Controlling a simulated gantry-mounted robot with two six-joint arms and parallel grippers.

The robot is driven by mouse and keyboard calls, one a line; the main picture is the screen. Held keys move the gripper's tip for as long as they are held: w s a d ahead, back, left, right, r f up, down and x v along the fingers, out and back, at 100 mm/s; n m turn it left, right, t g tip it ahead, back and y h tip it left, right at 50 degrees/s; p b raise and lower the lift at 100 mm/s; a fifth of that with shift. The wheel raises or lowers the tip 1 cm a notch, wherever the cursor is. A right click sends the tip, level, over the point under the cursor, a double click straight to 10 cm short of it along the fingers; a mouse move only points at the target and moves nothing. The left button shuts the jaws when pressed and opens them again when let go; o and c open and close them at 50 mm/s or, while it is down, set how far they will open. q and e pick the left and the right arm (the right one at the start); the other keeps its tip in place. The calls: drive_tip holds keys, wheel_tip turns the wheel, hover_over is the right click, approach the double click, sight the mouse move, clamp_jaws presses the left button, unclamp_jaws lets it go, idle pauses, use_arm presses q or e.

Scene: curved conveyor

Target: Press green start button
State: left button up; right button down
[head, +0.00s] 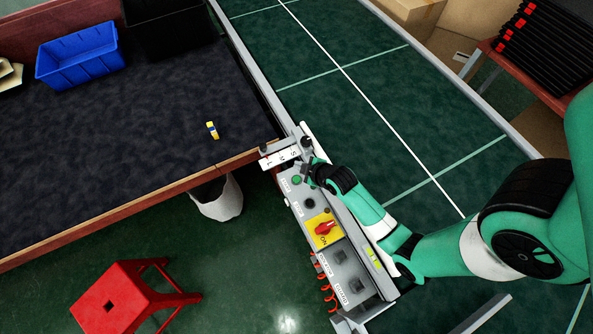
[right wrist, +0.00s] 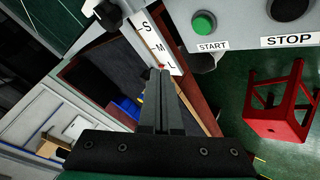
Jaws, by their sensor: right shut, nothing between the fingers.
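The green start button (head: 297,180) is on the grey control panel (head: 326,238) beside the conveyor, near the panel's far end. In the right wrist view the green button (right wrist: 204,23) shows above the START label, up and right of my fingers. My right gripper (head: 306,171) is shut and empty, just right of the button in the head view. In the right wrist view its closed fingertips (right wrist: 161,72) point toward the S-M-L scale and appear apart from the button. I cannot tell their exact height over the panel. My left gripper is not in view.
A dark stop button (right wrist: 289,8), a red switch on yellow (head: 323,229) and a black knob (head: 306,142) share the panel area. The green conveyor (head: 330,90) lies beyond. A dark table (head: 120,150) with a blue bin (head: 78,55) is left. A red stool (head: 125,300) stands below.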

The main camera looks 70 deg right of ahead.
drive_tip(key=b, duration=0.7)
hover_over(299, 181)
wheel_tip(299, 181, down, 7)
drive_tip(key=shift+d+f, duration=0.1)
drive_tip(key=shift+f, duration=0.6)
drive_tip(key=shift+f, duration=0.1)
idle(0.9)
drive_tip(key=shift+f+b, duration=0.3)
drive_tip(key=shift+f, duration=0.45)
idle(0.5)
drive_tip(key=shift+r, duration=0.1)
drive_tip(key=shift+r+p, duration=0.7)
drive_tip(key=shift+r, duration=0.05)
